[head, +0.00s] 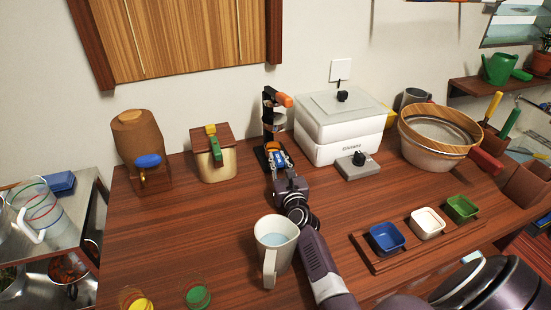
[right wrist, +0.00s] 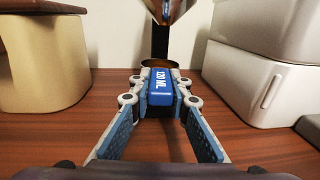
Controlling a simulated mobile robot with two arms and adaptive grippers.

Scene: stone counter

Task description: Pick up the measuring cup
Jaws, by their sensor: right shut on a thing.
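The measuring cup shows in the right wrist view as a blue handle (right wrist: 162,82) marked "120 ML", with a brownish round rim just beyond it. My right gripper (right wrist: 162,95) is shut on this handle, with a finger pad against each side. In the head view my right gripper (head: 277,160) reaches to the back of the wooden counter, at the foot of a dark stand (head: 268,112) with an orange top. The cup is mostly hidden by the gripper there. I cannot tell whether the cup touches the counter. My left gripper is not in view.
A white jug of water (head: 275,243) stands close left of my right arm. A white box (head: 340,125) and grey scale-like device (head: 358,166) are right of the gripper. A wooden canister (head: 214,160) is left. Small coloured bowls sit on a tray (head: 377,264). The left-centre counter is clear.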

